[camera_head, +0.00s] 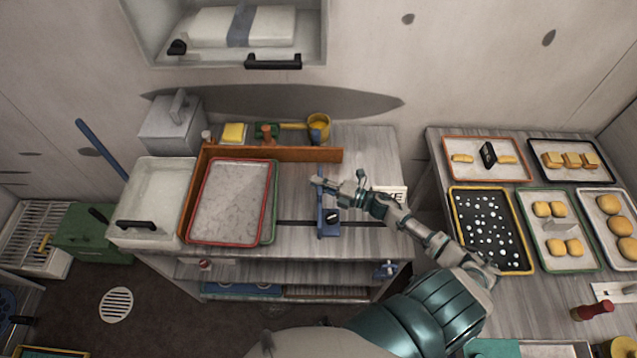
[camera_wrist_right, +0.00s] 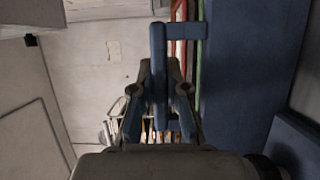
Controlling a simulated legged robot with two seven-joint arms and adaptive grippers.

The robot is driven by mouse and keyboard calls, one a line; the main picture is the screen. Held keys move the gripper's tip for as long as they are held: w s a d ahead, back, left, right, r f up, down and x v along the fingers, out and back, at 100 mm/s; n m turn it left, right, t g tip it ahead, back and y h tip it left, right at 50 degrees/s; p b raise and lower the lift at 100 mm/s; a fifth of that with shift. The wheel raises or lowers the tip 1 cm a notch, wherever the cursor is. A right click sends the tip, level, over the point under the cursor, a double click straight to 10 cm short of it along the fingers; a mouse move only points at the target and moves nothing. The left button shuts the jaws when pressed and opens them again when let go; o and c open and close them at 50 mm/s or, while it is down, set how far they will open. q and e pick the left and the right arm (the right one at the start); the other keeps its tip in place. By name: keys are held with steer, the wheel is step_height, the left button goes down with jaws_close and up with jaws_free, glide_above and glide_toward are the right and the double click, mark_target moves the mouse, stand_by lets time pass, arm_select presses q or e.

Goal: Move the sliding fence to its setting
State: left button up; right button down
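The sliding fence (camera_head: 328,217) is a blue piece with a dark knob, standing across the dark slot in the worktable, right of the trays. In the right wrist view its blue upright bar (camera_wrist_right: 158,50) stands between my fingers. My right gripper (camera_head: 338,183) reaches in from the right at the fence's far upper end. In the wrist view its fingertips (camera_wrist_right: 159,68) close in on both sides of the bar, and it looks shut on it. The fingers hide part of the bar. My left gripper is not in view.
A red-rimmed tray (camera_head: 232,205) on a green one lies left of the fence, inside a brown wooden edge (camera_head: 300,154). A white card (camera_head: 390,194) lies behind my right wrist. Pastry trays (camera_head: 487,143) fill the right table. The slot's right part has free room.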

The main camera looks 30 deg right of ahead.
mark_target(265, 189)
steer(key=shift+d, duration=0.1)
steer(key=shift+w, duration=0.1)
steer(key=w+a, duration=0.3)
steer(key=a, duration=0.2)
steer(key=w+a, duration=0.3)
steer(key=a, duration=0.2)
steer(key=w+a, duration=0.3)
steer(key=a, duration=0.2)
steer(key=shift+w+a, duration=0.1)
steer(key=c, duration=1.5)
jaws_free()
steer(key=shift+o, duration=0.3)
steer(key=shift+w+a+f, duration=0.2)
steer(key=shift+w+a, duration=0.1)
steer(key=shift+w, duration=0.1)
steer(key=shift+s, duration=0.1)
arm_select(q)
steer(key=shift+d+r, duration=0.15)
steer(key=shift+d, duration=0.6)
arm_select(e)
steer(key=v, duration=1.1)
steer(key=shift+s+d, duration=0.2)
steer(key=shift+s, duration=0.1)
